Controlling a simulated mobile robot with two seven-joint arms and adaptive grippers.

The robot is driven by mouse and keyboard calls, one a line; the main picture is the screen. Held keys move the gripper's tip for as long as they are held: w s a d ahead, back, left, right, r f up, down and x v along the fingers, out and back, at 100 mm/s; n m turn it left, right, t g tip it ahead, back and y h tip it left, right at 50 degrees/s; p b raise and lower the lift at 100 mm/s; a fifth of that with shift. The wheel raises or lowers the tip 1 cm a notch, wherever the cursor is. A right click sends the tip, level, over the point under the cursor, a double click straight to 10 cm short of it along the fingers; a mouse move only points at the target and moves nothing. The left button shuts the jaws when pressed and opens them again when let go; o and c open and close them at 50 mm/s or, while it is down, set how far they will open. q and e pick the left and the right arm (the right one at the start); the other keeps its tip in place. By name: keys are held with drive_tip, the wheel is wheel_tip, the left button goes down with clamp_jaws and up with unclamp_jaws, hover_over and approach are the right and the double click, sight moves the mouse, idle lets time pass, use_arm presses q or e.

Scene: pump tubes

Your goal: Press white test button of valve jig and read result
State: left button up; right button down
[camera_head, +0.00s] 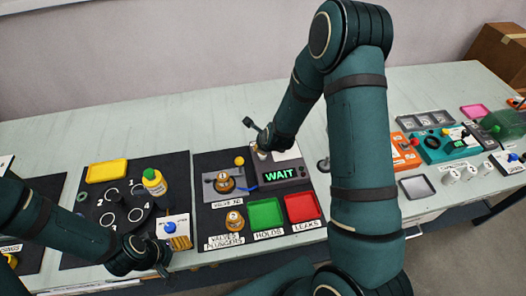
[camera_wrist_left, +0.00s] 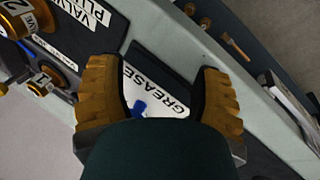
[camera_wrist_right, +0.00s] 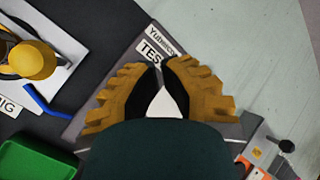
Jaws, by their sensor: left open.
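The grey valve jig (camera_head: 209,190) holds a brass valve (camera_head: 224,183). Its display (camera_head: 280,175) beside it reads "WAIT" in green. My right gripper (camera_head: 263,147) is over the back of the display box. In the right wrist view its fingers (camera_wrist_right: 161,66) are together at the tips, beside a partly covered "TES…" label (camera_wrist_right: 152,50). A white patch shows between the fingers; I cannot tell whether it is the test button or whether it is touched. My left gripper (camera_wrist_left: 155,75) is open and empty, near the "GREASE" card (camera_wrist_left: 168,92).
A green tray (camera_head: 265,215) and a red tray (camera_head: 302,208) lie in front of the display. A second brass valve (camera_head: 234,221) stands left of them.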

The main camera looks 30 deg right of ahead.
use_arm(q)
drive_tip(key=shift+r+p, duration=1.2)
drive_tip(key=shift+r, duration=0.15)
use_arm(e)
drive_tip(key=shift+r, duration=2.65)
